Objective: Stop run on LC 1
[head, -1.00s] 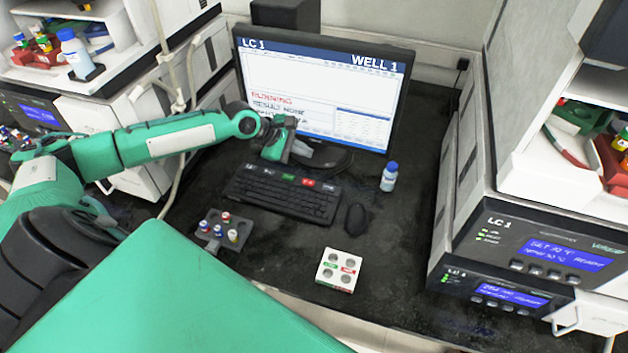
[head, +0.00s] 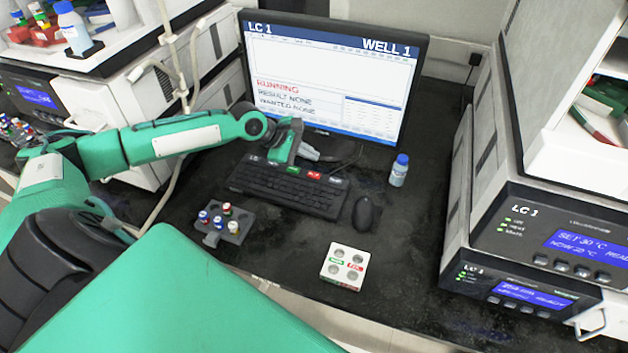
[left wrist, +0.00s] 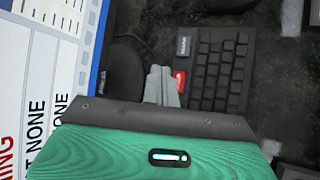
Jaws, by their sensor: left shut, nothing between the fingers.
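The monitor (head: 330,75) reads LC 1, WELL 1, with red RUNNING, RESULT NONE and WANTED NONE below. The black keyboard (head: 285,190) in front of it has a green key (head: 287,170) and a red key (head: 313,175) along its far edge. My left gripper (head: 312,154) is shut and empty, between the monitor and the keyboard's far edge. In the left wrist view its closed fingertips (left wrist: 162,80) are right beside the red key (left wrist: 180,80). I cannot tell whether they touch it. My right gripper is not in view.
A mouse (head: 364,213) and a blue-capped bottle (head: 399,170) stand right of the keyboard. A grey vial rack (head: 232,238) and a white four-hole block (head: 344,266) are in front. The LC 1 instrument stack (head: 540,235) borders the right side.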

